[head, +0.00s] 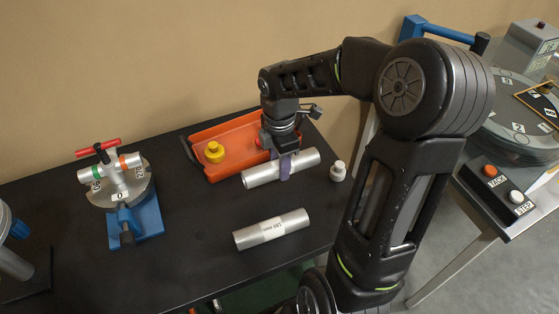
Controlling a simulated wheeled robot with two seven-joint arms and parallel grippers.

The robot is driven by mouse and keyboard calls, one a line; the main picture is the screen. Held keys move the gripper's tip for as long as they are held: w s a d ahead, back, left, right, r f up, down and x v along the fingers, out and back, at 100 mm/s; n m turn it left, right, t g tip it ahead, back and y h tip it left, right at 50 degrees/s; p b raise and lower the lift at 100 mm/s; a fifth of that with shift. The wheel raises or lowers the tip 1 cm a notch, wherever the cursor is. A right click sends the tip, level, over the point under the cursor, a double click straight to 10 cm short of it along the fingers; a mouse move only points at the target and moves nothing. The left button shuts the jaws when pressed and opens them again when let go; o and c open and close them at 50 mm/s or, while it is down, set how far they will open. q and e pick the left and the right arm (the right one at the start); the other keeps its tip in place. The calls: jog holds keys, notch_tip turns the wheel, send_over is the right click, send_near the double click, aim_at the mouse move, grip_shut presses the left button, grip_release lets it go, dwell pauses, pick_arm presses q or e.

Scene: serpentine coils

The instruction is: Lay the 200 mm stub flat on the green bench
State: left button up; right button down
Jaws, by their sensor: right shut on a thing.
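My right gripper (285,166) is shut around the middle of a silver tube stub (257,174) in the head view. This stub lies roughly level, beside the front edge of the orange tray; no length label can be read on it. I cannot tell whether it touches the surface below. A second silver stub (272,229) lies flat on the black-topped bench (185,262), nearer the front; its small label looks like 180 mm. Some green (270,289) shows below the bench's front edge. My left gripper is out of view.
The orange tray (212,136) holds a yellow part (214,152) and a red one. A small white-grey bottle-like item (338,171) stands right of the held stub. A blue-based clamp fixture (137,222) stands at left. Bare bench lies between it and the second stub.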

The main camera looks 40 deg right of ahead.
jog(key=shift+f+b, duration=0.4)
jog(key=shift+f, duration=0.4)
jog(key=shift+a, duration=0.1)
jog(key=shift+f, duration=0.2)
jog(key=shift+f+b, duration=0.9)
jog(key=shift+f, duration=0.25)
jog(key=shift+f, duration=0.15)
jog(key=shift+f+b, duration=0.45)
